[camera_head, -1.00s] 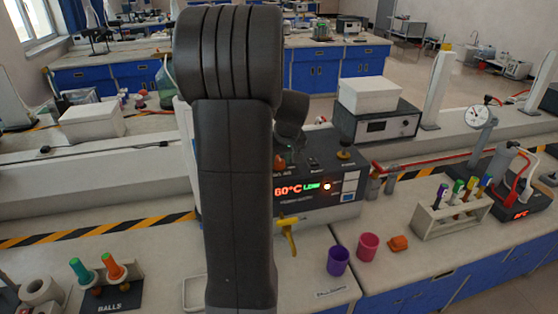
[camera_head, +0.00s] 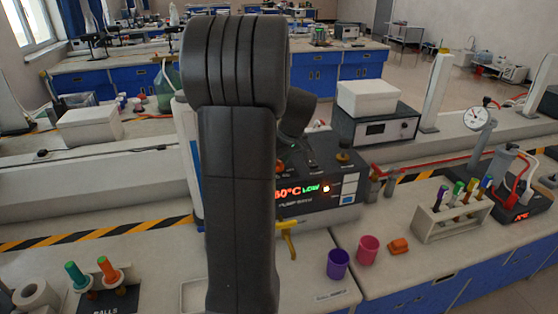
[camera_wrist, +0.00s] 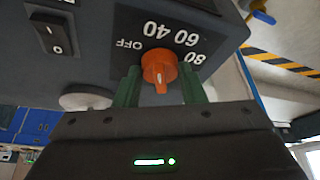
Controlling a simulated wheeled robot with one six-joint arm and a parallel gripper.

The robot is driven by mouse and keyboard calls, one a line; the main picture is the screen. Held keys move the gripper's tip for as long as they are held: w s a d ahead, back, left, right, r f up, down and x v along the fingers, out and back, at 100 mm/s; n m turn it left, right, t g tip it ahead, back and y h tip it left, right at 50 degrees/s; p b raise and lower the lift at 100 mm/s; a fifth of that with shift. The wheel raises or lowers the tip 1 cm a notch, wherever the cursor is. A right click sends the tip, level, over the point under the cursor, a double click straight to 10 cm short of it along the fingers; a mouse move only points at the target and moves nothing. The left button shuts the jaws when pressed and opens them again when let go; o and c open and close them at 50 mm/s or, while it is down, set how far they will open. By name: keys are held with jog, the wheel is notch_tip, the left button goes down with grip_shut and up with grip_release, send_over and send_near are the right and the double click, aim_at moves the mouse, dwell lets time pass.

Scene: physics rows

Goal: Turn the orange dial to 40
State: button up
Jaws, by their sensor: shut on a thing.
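The orange dial (camera_wrist: 160,66) is on the dark panel of a device in the wrist view. The printed marks OFF, 40, 60 and 80 curve around it, and 40 is just above it. A pale line shows on the dial's near side, towards the bottom of the picture. My gripper (camera_wrist: 160,73) has its green fingers on both sides of the dial and is shut on it. In the head view my arm hides the gripper and most of the dial's surroundings. The device (camera_head: 318,196) has a lit display showing 60°C and LOW.
A black rocker switch (camera_wrist: 50,36) is left of the dial. A yellow handle (camera_head: 287,236) hangs at the device's front. A purple cup (camera_head: 338,263), a pink cup (camera_head: 368,249) and a tube rack (camera_head: 450,217) stand to the right.

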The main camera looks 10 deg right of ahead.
jog(key=o, duration=1)
jog(key=shift+r, duration=0.1)
jog(key=b+v, duration=0.1)
jog(key=v, duration=1.2)
jog(key=shift+s+r, duration=0.15)
jog(key=shift+r, duration=0.2)
jog(key=p+x, duration=0.1)
jog(key=x, duration=1.3)
jog(key=shift+d, duration=0.1)
jog(key=shift+s, duration=0.1)
